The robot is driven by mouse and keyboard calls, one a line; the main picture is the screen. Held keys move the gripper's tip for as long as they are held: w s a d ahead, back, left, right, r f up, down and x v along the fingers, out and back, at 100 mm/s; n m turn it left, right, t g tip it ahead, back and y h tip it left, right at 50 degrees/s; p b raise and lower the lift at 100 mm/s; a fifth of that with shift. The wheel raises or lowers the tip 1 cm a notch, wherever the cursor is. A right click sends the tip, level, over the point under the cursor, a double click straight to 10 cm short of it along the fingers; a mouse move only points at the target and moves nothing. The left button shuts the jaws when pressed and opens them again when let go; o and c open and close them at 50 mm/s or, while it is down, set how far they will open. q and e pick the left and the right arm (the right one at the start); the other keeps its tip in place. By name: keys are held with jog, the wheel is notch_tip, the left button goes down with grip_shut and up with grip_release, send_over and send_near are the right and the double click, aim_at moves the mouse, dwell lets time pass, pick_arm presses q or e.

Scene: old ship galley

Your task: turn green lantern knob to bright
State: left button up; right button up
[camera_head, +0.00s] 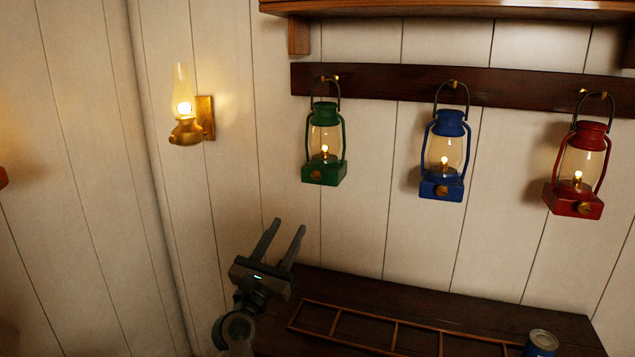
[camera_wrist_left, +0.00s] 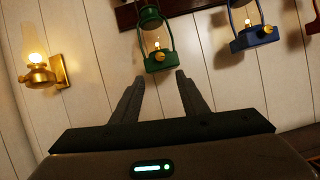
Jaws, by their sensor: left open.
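The green lantern (camera_head: 325,145) hangs from a hook on the dark wall rail, with a small flame lit behind its glass. Its brass knob (camera_head: 317,175) is on the front of the green base. The green lantern also shows in the left wrist view (camera_wrist_left: 154,38), with its knob (camera_wrist_left: 159,57) just beyond the fingertips. My left gripper (camera_head: 288,226) is open and empty, below and left of the green lantern and apart from it. My right gripper is not in view.
A blue lantern (camera_head: 443,155) and a red lantern (camera_head: 578,170) hang right of the green one. A brass wall lamp (camera_head: 186,120) glows at left. Below is a dark wooden counter (camera_head: 350,286) with a wooden divider frame and a blue can (camera_head: 541,343).

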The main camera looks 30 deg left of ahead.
aim_at(316, 178)
pick_arm(q)
jog(key=p+x, duration=0.4)
jog(key=x, duration=1.3)
jog(key=shift+w, duration=0.25)
grip_shut()
